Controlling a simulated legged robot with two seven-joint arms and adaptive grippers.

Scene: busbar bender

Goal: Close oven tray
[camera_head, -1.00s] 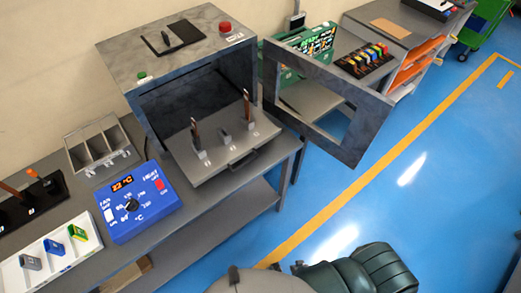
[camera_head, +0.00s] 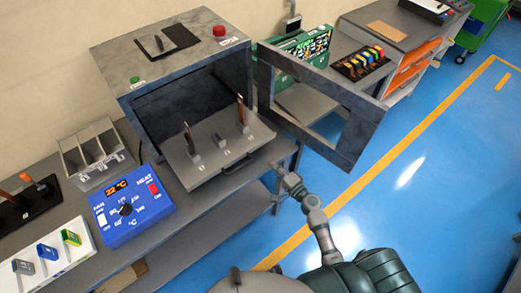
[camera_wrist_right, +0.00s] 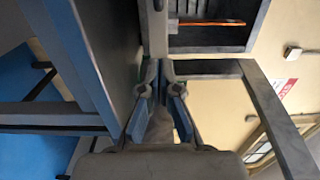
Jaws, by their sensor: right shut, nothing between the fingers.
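The grey oven (camera_head: 135,100) stands on a bench with its front open. Its tray (camera_head: 208,168) sticks out of the opening, with upright copper-coloured pieces in holders (camera_head: 240,112) on top. The dark tray handle (camera_head: 243,159) is on the front edge. The framed oven door (camera_head: 345,152) is swung open to the right. My right gripper (camera_head: 281,169) is shut and empty, to the right of the tray handle and apart from it, below the door. In the wrist view its fingers (camera_wrist_right: 162,105) show close up. My left gripper is not in view.
A blue control box (camera_head: 130,215) with a temperature display and a grey divided bin (camera_head: 95,155) stand left of the tray. A second bench with a black rack (camera_head: 362,65) is behind the door. Blue floor (camera_head: 400,200) is clear at right.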

